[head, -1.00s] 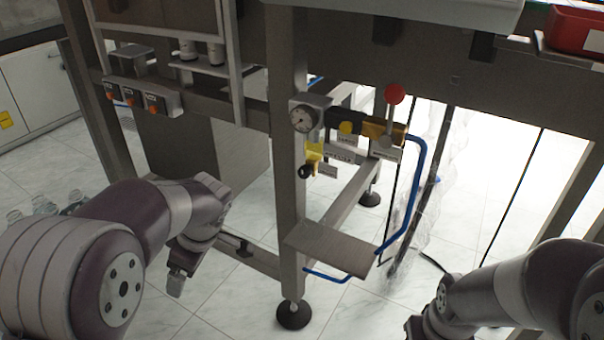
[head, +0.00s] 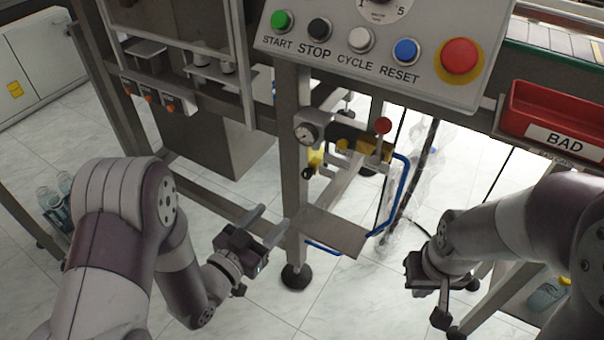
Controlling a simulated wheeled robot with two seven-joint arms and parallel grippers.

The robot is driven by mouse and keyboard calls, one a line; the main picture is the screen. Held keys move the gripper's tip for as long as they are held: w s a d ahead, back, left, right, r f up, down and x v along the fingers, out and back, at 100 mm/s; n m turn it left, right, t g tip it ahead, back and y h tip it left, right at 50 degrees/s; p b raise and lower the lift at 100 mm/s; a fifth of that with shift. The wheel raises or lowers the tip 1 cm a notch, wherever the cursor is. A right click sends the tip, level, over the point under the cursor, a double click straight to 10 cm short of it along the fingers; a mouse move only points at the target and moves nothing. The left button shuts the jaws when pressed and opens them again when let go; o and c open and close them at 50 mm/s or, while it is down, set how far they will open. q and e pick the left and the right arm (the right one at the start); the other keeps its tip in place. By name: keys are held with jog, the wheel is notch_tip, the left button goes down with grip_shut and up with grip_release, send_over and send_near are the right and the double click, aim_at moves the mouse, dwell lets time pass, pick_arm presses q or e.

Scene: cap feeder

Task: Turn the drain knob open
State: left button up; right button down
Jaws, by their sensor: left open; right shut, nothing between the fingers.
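The air unit hangs on the frame's middle post, with a round gauge (head: 306,132), a yellow body (head: 316,158) and a small dark knob (head: 308,172) below it. This dark knob looks like the drain knob; its label is too small to read, and I cannot tell its turn position. My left gripper (head: 268,225) is open and empty, below and to the left of the knob, just left of the post and apart from both. My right gripper (head: 442,318) is shut and empty, low on the right, well away from the unit.
A red-topped lever (head: 382,126) and blue hose (head: 404,185) are right of the gauge. A metal plate (head: 335,232) sticks out below the knob. The button panel (head: 380,60) overhangs above. A red BAD bin (head: 552,110) is at right. Bottles (head: 55,200) stand at left.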

aim_at(305, 177)
pick_arm(q)
jog(key=shift+m, duration=0.4)
jog(key=b+x, duration=0.1)
jog(key=x, duration=0.3)
jog(key=b+x, duration=0.1)
jog(key=x, duration=0.3)
jog(key=r+b+x, duration=0.1)
jog(key=x, duration=0.3)
jog(key=shift+w, duration=0.1)
jog(key=shift+w+d, duration=0.15)
jog(key=shift+w, duration=0.15)
grip_shut()
